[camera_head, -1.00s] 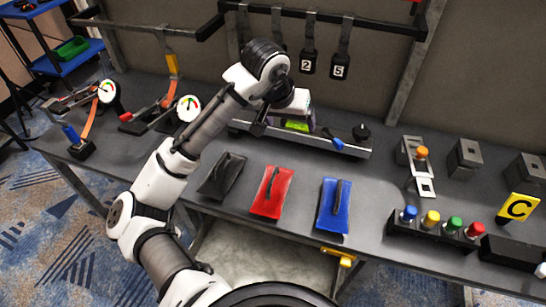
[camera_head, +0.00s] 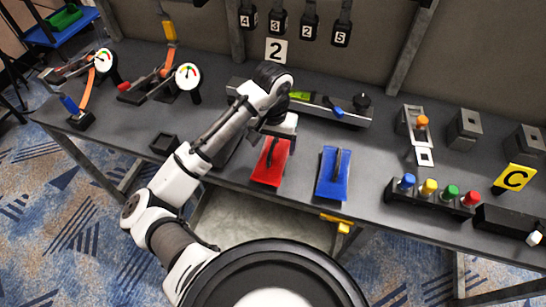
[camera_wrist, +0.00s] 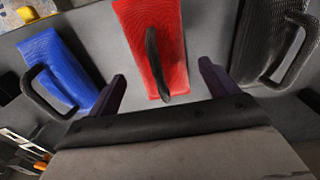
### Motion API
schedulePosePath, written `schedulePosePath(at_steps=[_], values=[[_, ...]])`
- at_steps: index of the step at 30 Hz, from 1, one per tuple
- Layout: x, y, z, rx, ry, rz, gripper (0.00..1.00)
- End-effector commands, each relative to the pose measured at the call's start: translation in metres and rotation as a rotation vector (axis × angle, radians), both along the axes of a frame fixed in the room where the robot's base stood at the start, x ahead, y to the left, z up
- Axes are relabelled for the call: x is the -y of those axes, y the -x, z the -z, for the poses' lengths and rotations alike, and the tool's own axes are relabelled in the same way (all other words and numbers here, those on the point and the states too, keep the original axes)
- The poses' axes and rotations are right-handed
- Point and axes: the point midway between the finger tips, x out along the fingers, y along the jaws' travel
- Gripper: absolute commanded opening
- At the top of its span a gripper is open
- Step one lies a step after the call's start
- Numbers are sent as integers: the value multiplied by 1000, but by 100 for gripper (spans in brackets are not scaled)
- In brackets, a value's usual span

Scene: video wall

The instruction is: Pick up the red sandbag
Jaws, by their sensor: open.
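The red sandbag (camera_head: 268,166) lies flat on the grey table between the other two bags, with a dark loop handle on top. In the head view my gripper (camera_head: 275,140) is over its far end and hides part of it. In the wrist view the red sandbag (camera_wrist: 158,40) is at the top centre, its black handle (camera_wrist: 154,62) rising toward me. My gripper (camera_wrist: 162,88) is open and empty there, with one finger on each side of the handle's near end. I cannot tell the exact height of the fingers above the bag.
A blue sandbag (camera_head: 332,174) lies right of the red one. A black sandbag (camera_wrist: 274,42) lies on the other side, mostly hidden behind my arm in the head view. A row of coloured buttons (camera_head: 430,190) stands further right. The table's front edge is close by.

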Motion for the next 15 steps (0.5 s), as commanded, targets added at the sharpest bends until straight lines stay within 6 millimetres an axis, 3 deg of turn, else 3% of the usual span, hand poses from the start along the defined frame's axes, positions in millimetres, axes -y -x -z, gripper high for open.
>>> schedulePosePath(at_steps=[9, 15], values=[[0, 0, 39, -2, -1, -1, 85], [1, -1, 44, 0, 0, -1, 85]])
